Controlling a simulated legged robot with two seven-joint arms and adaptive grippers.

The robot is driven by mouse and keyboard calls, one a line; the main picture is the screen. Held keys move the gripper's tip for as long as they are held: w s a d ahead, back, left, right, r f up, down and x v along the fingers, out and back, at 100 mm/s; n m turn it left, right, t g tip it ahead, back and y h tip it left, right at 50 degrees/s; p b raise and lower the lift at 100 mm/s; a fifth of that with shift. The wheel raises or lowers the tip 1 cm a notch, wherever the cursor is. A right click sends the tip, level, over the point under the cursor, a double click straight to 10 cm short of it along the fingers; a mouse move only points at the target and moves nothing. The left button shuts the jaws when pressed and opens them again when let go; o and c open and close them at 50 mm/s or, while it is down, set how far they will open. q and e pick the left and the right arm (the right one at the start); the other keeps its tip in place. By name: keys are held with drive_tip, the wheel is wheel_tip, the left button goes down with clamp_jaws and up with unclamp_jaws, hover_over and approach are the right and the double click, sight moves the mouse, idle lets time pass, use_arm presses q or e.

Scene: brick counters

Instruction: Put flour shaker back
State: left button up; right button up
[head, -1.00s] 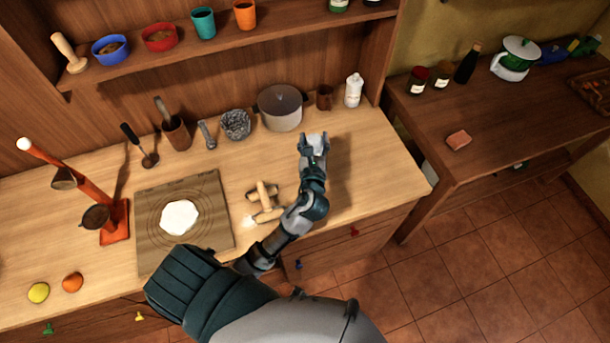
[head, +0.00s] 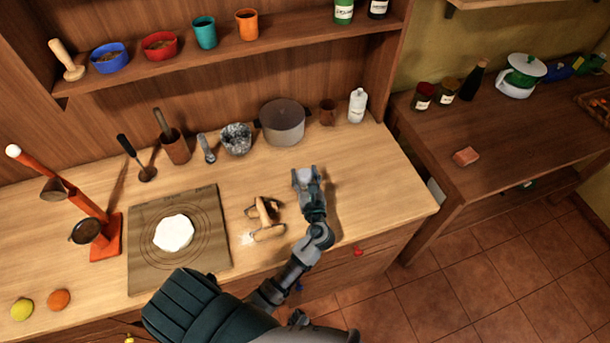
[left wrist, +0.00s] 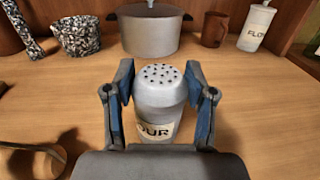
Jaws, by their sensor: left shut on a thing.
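The flour shaker (left wrist: 160,98) has a grey perforated top and a label that partly reads "OUR". It stands upright between the blue-padded fingers of my left gripper (left wrist: 160,100), which is shut on it. In the head view my left gripper (head: 307,176) is over the front right part of the wooden counter (head: 372,172), in front of the grey pot (head: 283,122). The shaker's lower end is hidden in the left wrist view, so I cannot tell whether it touches the counter. My right gripper is not in view.
A white bottle labelled "FLO" (left wrist: 257,26) and a brown cup (left wrist: 215,29) stand at the back. The counter right of my gripper is clear.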

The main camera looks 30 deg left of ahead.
use_arm(q)
drive_tip(key=shift+r, duration=0.1)
drive_tip(key=shift+a, duration=0.15)
drive_tip(key=o, duration=1.2)
drive_tip(key=shift+a+f, duration=0.15)
drive_tip(key=shift+f, duration=0.05)
drive_tip(key=shift+o, duration=0.2)
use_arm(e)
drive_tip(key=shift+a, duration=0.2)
use_arm(q)
drive_tip(key=shift+r, duration=0.2)
drive_tip(key=v, duration=1.1)
drive_tip(key=shift+w+f, duration=0.1)
drive_tip(key=shift+s+d, duration=0.4)
drive_tip(key=shift+d, duration=0.15)
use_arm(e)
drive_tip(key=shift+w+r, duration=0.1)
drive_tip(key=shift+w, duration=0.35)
